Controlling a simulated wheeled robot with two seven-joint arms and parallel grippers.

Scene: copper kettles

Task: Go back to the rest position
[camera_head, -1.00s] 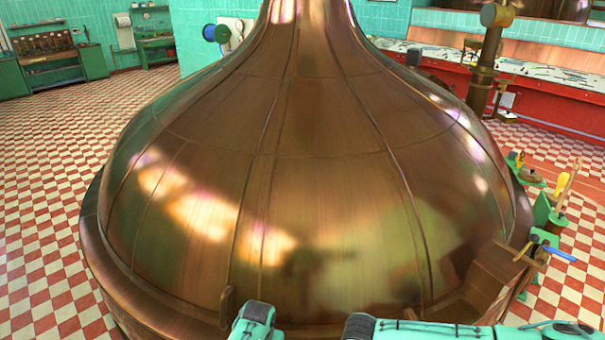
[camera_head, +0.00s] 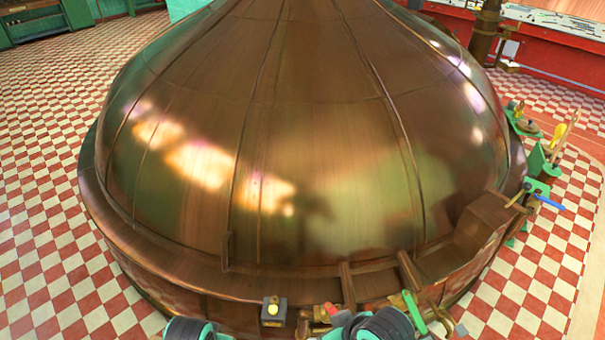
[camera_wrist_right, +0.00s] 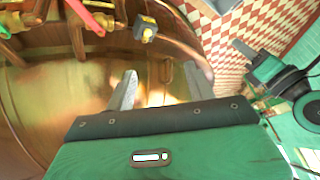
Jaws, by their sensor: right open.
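My right gripper (camera_wrist_right: 161,72) shows in the right wrist view with its two grey fingers apart and nothing between them. The copper kettle (camera_head: 310,150) lies behind the fingers; I cannot tell the gap to it. In the head view the kettle's wide dome fills the middle. Two green and black parts of my arms show at the bottom edge of the head view, in front of the kettle's rim.
A grey box with a yellow knob (camera_head: 273,311) sits at the kettle's front rim, near a green-handled lever (camera_head: 413,311). Green brackets with tools (camera_head: 541,160) stand along the right side. Red and white tiled floor (camera_head: 50,210) is clear at left. A red counter (camera_head: 555,60) stands at back right.

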